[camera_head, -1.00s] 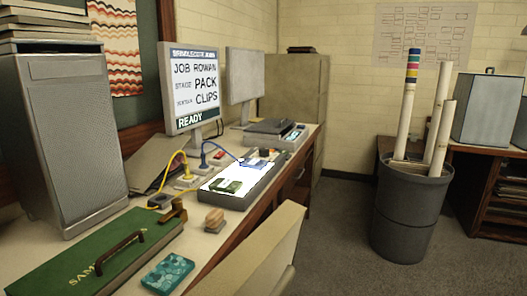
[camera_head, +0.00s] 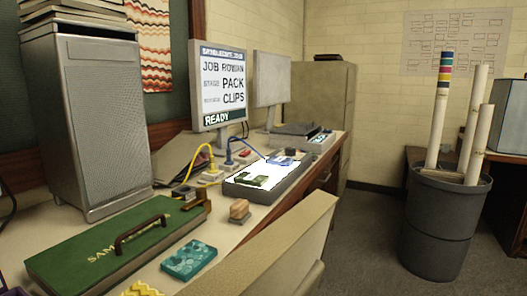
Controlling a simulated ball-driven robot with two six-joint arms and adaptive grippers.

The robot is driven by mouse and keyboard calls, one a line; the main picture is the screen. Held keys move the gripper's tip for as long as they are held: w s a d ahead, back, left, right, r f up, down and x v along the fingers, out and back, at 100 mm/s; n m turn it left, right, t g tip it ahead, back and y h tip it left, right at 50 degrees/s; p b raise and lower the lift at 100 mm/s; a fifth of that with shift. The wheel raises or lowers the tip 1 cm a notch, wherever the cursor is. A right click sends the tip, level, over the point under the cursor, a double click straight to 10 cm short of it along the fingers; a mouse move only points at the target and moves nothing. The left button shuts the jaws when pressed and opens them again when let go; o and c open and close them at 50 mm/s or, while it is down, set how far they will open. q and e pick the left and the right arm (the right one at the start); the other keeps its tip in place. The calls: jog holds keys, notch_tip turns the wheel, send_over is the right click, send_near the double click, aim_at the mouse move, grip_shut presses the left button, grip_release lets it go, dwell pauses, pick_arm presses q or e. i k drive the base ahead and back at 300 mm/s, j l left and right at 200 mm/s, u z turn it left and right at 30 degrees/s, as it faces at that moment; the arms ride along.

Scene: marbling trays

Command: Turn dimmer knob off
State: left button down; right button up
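A lit white light pad (camera_head: 246,190) in a grey frame lies on the desk, with a green clip-like piece (camera_head: 252,181) and a blue one (camera_head: 283,160) on it. A small dark unit (camera_head: 187,191) with a yellow cord sits left of the pad. It may carry the dimmer knob, but it is too small to tell and no knob setting can be read. A brass-brown piece (camera_head: 197,203) stands close to it. Neither of my grippers is in view.
A green case (camera_head: 75,249) with a handle, a teal patterned block (camera_head: 188,260) and a wooden block (camera_head: 239,209) lie on the near desk. A monitor (camera_head: 222,88) reading READY stands behind. A chair back (camera_head: 285,245) stands before the desk; a grey bin (camera_head: 436,232) holds tubes.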

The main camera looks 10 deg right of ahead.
aim_at(290, 152)
jog(key=i+l+u, duration=0.15)
jog(key=l+u, duration=0.15)
jog(key=i+l+u, duration=0.1)
jog(key=l+u, duration=0.55)
jog(key=i+j, duration=0.05)
